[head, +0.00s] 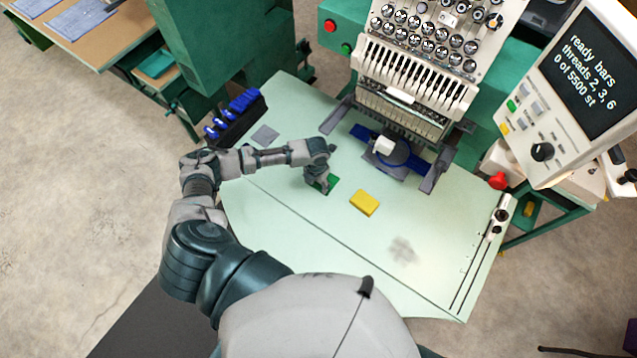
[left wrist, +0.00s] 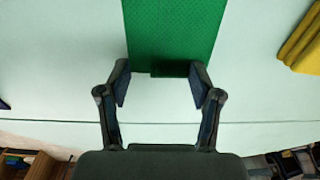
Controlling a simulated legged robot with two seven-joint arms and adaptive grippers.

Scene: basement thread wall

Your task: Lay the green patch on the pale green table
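The green patch (head: 331,182) appears to lie flat on the pale green table (head: 290,215), left of the yellow block. My left gripper (head: 320,184) is low over the table at the patch and hides part of it in the head view. In the left wrist view, the patch (left wrist: 174,30) extends away beyond the fingertips, with a small darker strip at its near edge. My left gripper (left wrist: 160,82) is open there, its fingers apart on either side of that strip. Whether the fingertips touch the patch is unclear. My right gripper is not in view.
A yellow block (head: 364,203) sits right of the patch. A grey square (head: 265,136) and a dark rack with blue pieces (head: 233,117) are at the table's left. The embroidery machine (head: 415,85) stands behind. The table's front is mostly clear, with a grey smudge.

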